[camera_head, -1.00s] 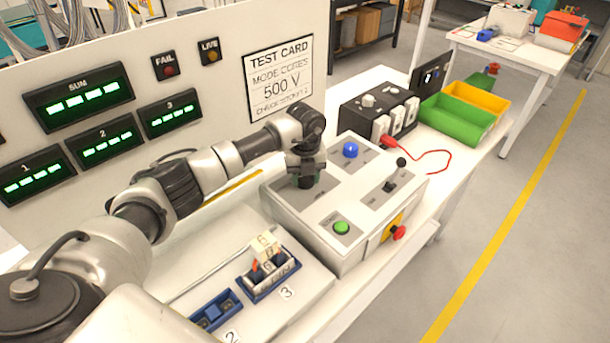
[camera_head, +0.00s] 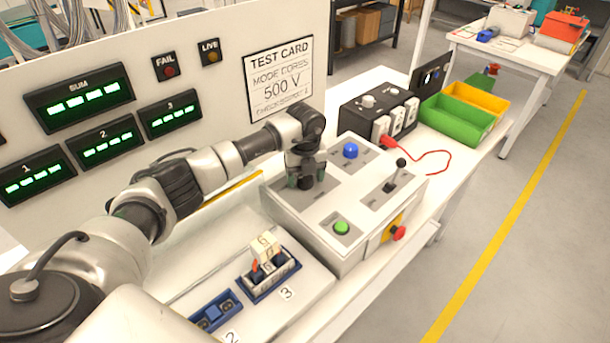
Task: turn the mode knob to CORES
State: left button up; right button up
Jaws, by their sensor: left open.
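The grey control box (camera_head: 310,232) stands on the bench in the middle. My left gripper (camera_head: 305,180) points down over a panel at its back left. It is open, with its fingers around or just above a dark knob, mostly hidden, that may be the mode knob; I cannot tell whether they touch it. Its pointer and the small labels are unreadable. The test card (camera_head: 280,80) behind reads MODE CORES, 500 V. A blue knob (camera_head: 350,150) sits right of the gripper. My right gripper is not in view.
The box also has a lever with a black ball (camera_head: 400,162), a green button (camera_head: 341,227) and a red stop button (camera_head: 398,233) on its side. A red cable (camera_head: 432,153) and a green bin (camera_head: 455,120) lie beyond. Numbered blue holders (camera_head: 268,276) stand in front.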

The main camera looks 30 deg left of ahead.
pick_arm(q)
jog(key=shift+r, duration=0.1)
notch_tip(320, 180, up, 11)
jog(key=b, duration=0.2)
jog(key=shift+f+b, duration=0.2)
jog(key=shift+b, duration=0.15)
dwell(0.4)
